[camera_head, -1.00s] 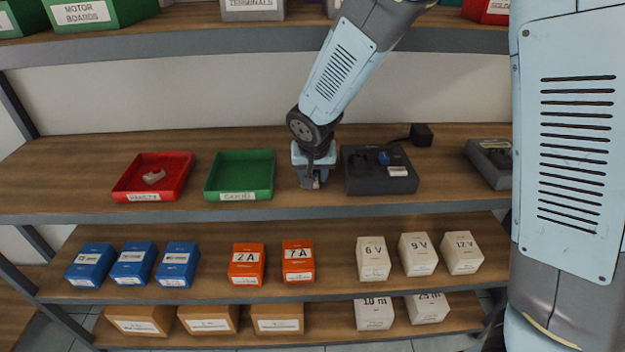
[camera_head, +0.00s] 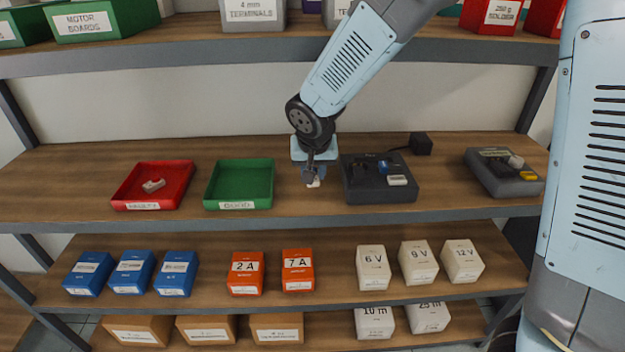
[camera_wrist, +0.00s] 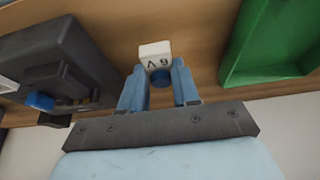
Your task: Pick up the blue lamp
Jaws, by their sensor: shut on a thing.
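My gripper (camera_head: 316,172) is shut on the blue lamp, a small piece with a white block marked 6 V and a round blue part. In the wrist view the lamp's blue part (camera_wrist: 161,77) sits between the two blue-grey fingers (camera_wrist: 160,88), with the white block (camera_wrist: 155,52) beyond the fingertips. In the head view only the lamp's white end (camera_head: 314,183) shows below the fingers, over the middle shelf. Whether it touches the shelf I cannot tell.
A green tray (camera_head: 211,190) stands left of my gripper, and a red tray (camera_head: 125,190) with a pale piece stands further left. A dark device (camera_head: 365,192) with a blue part is close on the right. A grey device (camera_head: 490,180) is further right. An upper shelf (camera_head: 230,60) overhangs.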

